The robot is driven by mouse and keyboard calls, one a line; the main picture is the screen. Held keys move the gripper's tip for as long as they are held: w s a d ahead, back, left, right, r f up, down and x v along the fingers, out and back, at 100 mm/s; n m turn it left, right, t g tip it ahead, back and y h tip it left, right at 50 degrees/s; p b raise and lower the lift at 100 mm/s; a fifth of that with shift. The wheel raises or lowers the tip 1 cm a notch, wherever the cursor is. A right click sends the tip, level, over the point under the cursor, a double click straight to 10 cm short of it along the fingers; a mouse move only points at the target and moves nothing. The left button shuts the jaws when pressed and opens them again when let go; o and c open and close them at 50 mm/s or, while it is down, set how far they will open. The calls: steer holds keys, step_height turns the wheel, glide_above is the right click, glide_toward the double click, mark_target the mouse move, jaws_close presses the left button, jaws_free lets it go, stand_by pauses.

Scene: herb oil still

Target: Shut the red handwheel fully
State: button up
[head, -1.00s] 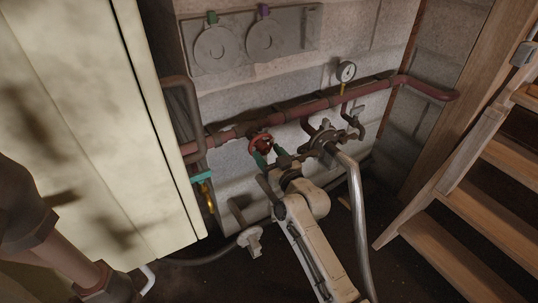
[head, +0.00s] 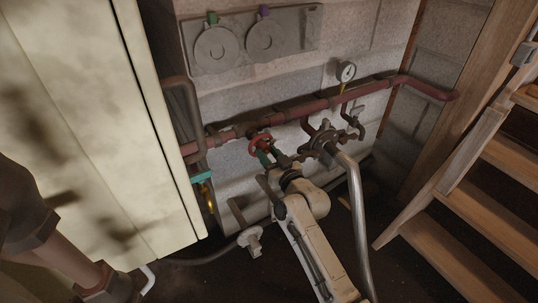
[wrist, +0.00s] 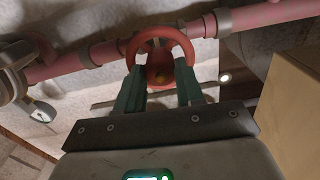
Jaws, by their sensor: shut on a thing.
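The red handwheel (head: 261,141) sits on the fittings below the reddish pipe on the block wall, near the middle of the head view. In the wrist view the red handwheel (wrist: 161,50) is a ring at top centre, with a red body inside it. My gripper (head: 264,156) reaches it from below. In the wrist view my gripper's (wrist: 160,88) two green fingers are on either side of the wheel's lower rim and are shut on it. The exact finger contacts are partly hidden.
A reddish pipe (head: 310,106) runs along the wall. A gauge (head: 346,72) and another dark handwheel (head: 325,143) are right of the red one. A teal-handled valve (head: 203,177) is left. A pale cabinet (head: 100,120) stands left and wooden stairs (head: 470,220) right.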

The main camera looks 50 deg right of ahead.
steer(key=m+p, duration=0.1)
steer(key=m, duration=0.4)
steer(key=shift+r+m+p, duration=0.1)
steer(key=shift+m+p, duration=0.2)
steer(key=shift+p, duration=0.05)
steer(key=m+p, duration=0.1)
steer(key=m, duration=0.3)
steer(key=shift+m, duration=0.3)
steer(key=m+p, duration=0.2)
steer(key=m, duration=0.3)
steer(key=m+p, duration=0.1)
steer(key=m, duration=0.4)
steer(key=shift+m, duration=0.3)
steer(key=o, duration=1)
steer(key=shift+o, duration=0.2)
